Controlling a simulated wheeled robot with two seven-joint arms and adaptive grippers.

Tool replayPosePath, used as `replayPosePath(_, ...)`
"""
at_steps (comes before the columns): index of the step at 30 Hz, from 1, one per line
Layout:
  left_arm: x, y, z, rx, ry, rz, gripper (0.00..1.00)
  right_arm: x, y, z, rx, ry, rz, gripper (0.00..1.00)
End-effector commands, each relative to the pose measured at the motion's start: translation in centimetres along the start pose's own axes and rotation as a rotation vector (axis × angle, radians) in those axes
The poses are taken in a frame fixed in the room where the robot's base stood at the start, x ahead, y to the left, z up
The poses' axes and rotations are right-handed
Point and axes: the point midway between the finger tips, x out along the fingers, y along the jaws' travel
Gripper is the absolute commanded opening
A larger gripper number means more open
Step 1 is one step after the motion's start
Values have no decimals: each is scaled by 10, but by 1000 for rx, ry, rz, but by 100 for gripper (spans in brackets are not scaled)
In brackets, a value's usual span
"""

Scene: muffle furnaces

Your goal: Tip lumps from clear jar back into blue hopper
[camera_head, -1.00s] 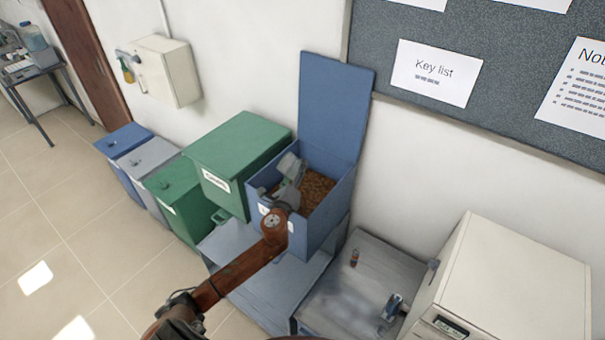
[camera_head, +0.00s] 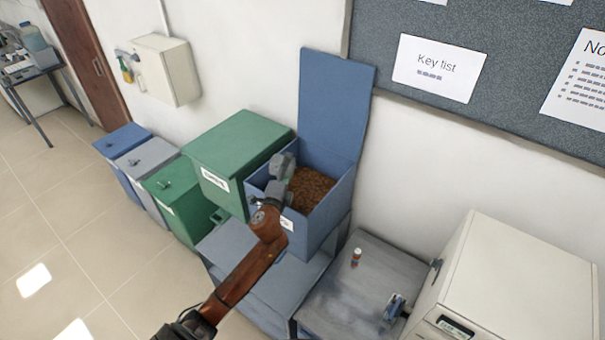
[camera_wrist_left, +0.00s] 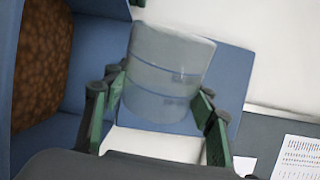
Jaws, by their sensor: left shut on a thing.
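The blue hopper (camera_head: 325,226) stands with its lid (camera_head: 335,105) raised against the wall, and brown lumps (camera_head: 311,188) lie inside it. My left gripper (camera_head: 281,172) is over the hopper's left side. In the left wrist view, my left gripper (camera_wrist_left: 160,98) is shut on the clear jar (camera_wrist_left: 168,72), with a finger on each side. The jar looks empty there, and the lumps in the hopper (camera_wrist_left: 42,65) show at the left. The jar is hard to make out in the head view. My right gripper is not in view.
A green bin (camera_head: 238,150) stands close left of the hopper, with smaller lidded bins further left. A metal table (camera_head: 345,305) to the right bears a small orange-and-white item (camera_head: 356,256). A cream furnace (camera_head: 510,270) stands at the far right.

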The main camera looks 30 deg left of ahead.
Motion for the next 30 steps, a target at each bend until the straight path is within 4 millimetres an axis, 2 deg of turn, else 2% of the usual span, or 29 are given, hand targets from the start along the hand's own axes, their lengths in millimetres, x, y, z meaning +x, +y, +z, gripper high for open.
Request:
replayPosePath(9, 0, 0, 2, -58, 0, -1, 17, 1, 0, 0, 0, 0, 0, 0)
replayPosePath(16, 0, 8, 11, -361, 0, -1, 17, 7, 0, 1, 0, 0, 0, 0)
replayPosePath(25, 0, 7, 14, -410, 1, -1, 17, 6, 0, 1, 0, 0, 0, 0)
replayPosePath(30, 0, 1, 22, -659, 0, 0, 17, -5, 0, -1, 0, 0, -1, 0)
